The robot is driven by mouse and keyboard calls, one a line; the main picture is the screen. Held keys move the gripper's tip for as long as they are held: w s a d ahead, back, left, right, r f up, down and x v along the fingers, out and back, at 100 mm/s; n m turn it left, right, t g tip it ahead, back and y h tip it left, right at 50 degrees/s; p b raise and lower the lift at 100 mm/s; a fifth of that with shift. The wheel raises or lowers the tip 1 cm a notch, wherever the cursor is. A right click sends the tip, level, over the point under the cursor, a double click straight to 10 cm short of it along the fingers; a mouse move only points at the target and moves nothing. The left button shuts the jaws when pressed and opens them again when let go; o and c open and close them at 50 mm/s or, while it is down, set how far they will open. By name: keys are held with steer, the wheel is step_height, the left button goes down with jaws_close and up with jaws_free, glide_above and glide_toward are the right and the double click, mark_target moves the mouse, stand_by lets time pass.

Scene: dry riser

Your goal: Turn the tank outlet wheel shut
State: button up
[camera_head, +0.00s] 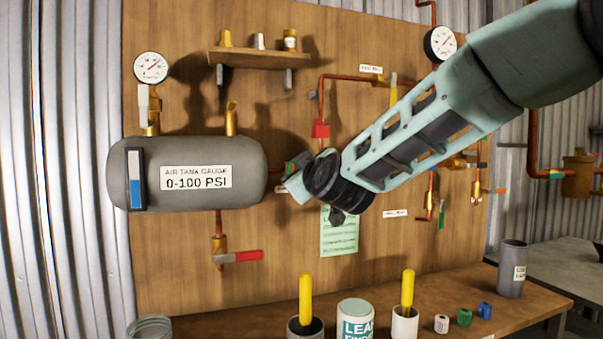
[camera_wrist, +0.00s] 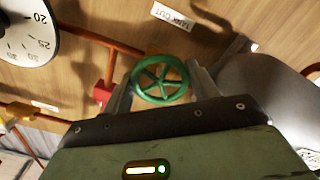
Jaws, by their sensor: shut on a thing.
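The green tank outlet wheel (camera_wrist: 160,81) is a small spoked handwheel, seen nearly face-on in the wrist view. Its label, "TANK OUT" (camera_wrist: 172,17), is on the board just above it there. My gripper (camera_head: 297,180) is shut on the wheel, with one finger at each side of its rim. In the head view my gripper and wrist cover most of the wheel, and only a bit of green (camera_head: 291,166) shows right of the grey air tank (camera_head: 133,200). I cannot tell how far the wheel is turned.
A copper pipe with a red fitting (camera_head: 320,129) runs close above my gripper. A red-handled valve (camera_head: 240,256) hangs under the tank. A shelf (camera_head: 260,58) is higher up. The bench (camera_head: 255,328) below holds cups, a tin and small coloured blocks.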

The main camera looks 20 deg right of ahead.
steer(key=shift+f, duration=0.1)
steer(key=o, duration=1)
steer(key=shift+c, duration=0.2)
steer(key=shift+s, duration=0.1)
steer(key=s, duration=1.7)
steer(key=shift+s, duration=0.15)
steer(key=shift+p, duration=0.35)
